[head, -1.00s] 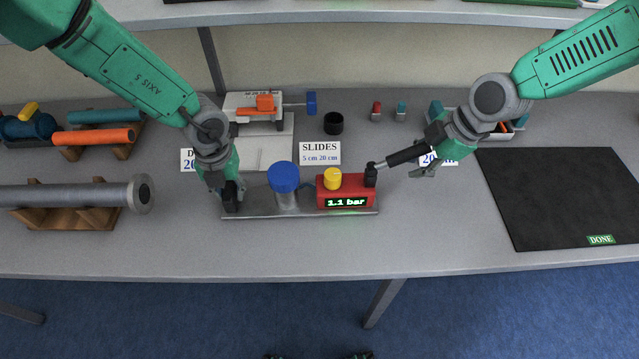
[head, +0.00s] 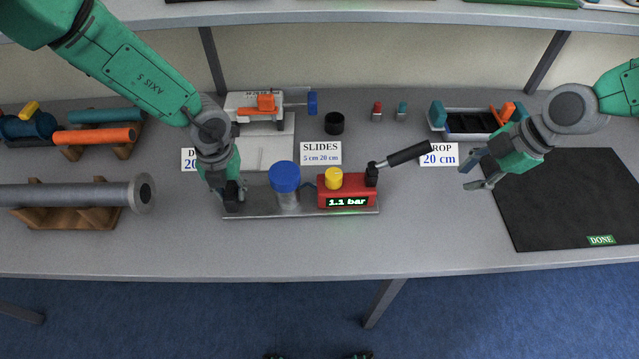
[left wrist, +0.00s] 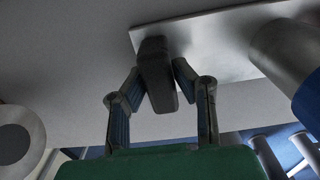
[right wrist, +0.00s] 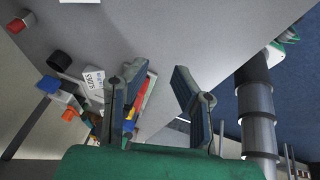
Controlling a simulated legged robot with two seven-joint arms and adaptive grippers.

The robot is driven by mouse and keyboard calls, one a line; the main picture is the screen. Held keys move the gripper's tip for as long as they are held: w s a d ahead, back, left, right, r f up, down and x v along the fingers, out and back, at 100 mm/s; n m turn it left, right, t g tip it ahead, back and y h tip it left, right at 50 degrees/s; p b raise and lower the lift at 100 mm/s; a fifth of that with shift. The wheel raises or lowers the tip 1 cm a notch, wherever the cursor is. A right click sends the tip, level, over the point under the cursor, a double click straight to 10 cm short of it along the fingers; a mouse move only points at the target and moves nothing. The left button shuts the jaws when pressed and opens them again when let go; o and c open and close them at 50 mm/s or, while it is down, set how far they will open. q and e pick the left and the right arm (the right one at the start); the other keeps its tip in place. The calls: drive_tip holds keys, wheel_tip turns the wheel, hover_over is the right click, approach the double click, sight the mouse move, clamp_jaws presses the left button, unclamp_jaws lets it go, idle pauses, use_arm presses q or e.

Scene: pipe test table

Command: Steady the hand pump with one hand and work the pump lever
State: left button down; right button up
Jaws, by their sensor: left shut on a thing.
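The hand pump has a red body (head: 347,193) with a yellow knob and a display reading 1.1 bar. It sits on a grey base plate (head: 300,212) beside a blue-capped cylinder (head: 285,178). Its black-gripped lever (head: 408,154) tilts up to the right, with nothing holding it. My left gripper (head: 232,193) is at the plate's left end. In the left wrist view it is shut on a dark upright block (left wrist: 156,75) on the plate. My right gripper (head: 475,174) is open and empty, to the right of the lever and apart from it.
A black mat (head: 575,205) marked DONE lies on the right. A large grey pipe (head: 65,194) rests on wooden supports at left. A DROP card (head: 439,155) and a tray (head: 470,122) stand behind the lever. The table in front of the pump is clear.

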drive_tip(key=shift+s+d, duration=0.3)
drive_tip(key=shift+d, duration=0.4)
use_arm(q)
drive_tip(key=c, duration=1.2)
unclamp_jaws()
drive_tip(key=shift+d, duration=0.1)
